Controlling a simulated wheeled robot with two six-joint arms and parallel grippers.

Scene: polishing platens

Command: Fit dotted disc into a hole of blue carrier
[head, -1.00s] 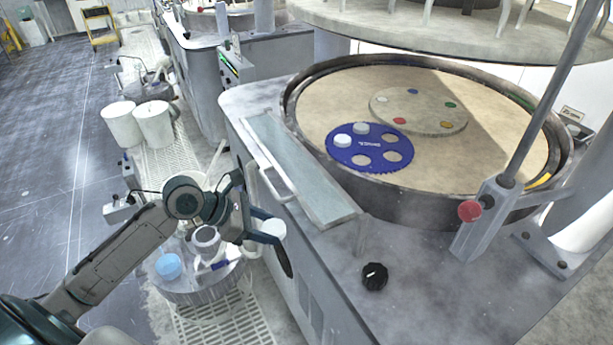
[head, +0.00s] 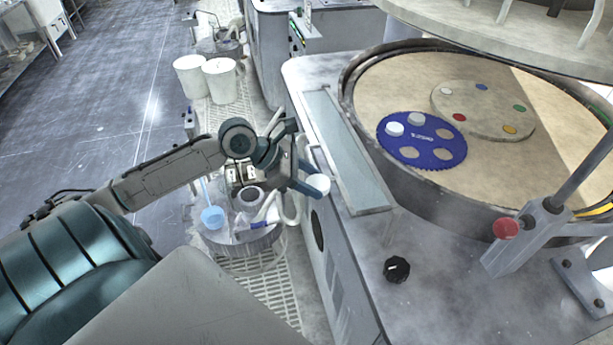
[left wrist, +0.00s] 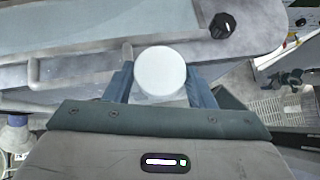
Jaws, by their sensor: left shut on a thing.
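My left gripper (head: 311,178) is shut on a white disc (head: 318,185), beside the near left side of the polishing machine. In the left wrist view the disc (left wrist: 160,71) sits between both fingers and shows a plain pale face; I see no dots on it. The blue carrier (head: 433,152) lies on the tan platen (head: 391,92), to the right of and beyond my gripper. Two nearer holes show the tan surface. My right gripper is not in view.
A raised dark rim (head: 346,104) surrounds the platen. A grey tray-like ledge (head: 345,155) and a black knob (head: 397,269) are on the machine's front. A post with a red knob (head: 506,228) stands at right. A cluttered round stand (head: 245,236) is below my gripper.

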